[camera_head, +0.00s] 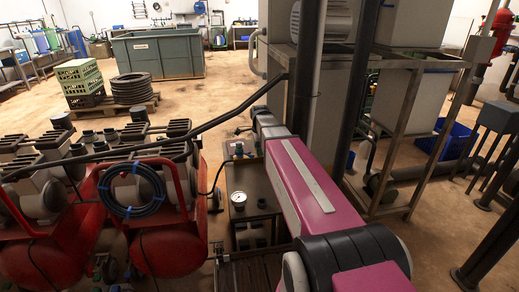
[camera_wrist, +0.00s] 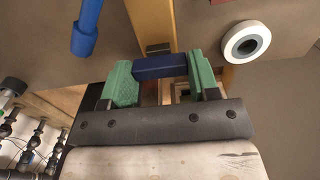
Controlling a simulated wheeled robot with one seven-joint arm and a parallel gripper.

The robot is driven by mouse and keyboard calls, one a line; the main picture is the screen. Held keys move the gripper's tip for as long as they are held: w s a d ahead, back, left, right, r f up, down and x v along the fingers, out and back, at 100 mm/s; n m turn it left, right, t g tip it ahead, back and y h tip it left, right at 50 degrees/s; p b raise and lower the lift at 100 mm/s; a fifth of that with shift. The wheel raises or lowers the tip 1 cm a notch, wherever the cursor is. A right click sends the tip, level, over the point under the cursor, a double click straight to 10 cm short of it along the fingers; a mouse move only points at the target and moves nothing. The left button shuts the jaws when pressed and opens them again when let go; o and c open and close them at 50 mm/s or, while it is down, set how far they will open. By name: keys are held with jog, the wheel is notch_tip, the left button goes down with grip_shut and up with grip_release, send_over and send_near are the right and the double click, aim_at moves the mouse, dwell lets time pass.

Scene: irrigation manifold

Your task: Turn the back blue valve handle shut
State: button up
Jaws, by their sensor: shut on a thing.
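In the wrist view, my gripper (camera_wrist: 160,70) has its two green finger pads on either side of a dark blue valve handle (camera_wrist: 158,67) and is shut on it. The held handle lies crosswise in the picture, in front of a yellowish strip. A second, brighter blue handle (camera_wrist: 86,28) hangs at the upper left, apart from my fingers. From these views I cannot tell for certain which handle is the back one.
A white ring with a dark centre (camera_wrist: 247,42) sits right of my fingers. Dark fittings (camera_wrist: 30,140) show at lower left. In the head view, a panel with a gauge (camera_head: 239,198) and red machines (camera_head: 150,210) stand left of my arm; a metal frame (camera_head: 400,130) stands right.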

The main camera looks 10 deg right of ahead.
dwell(0.4)
jog(key=o, duration=0.9)
jog(key=shift+r, duration=0.15)
notch_tip(320, 180, up, 10)
jog(key=shift+r, duration=0.25)
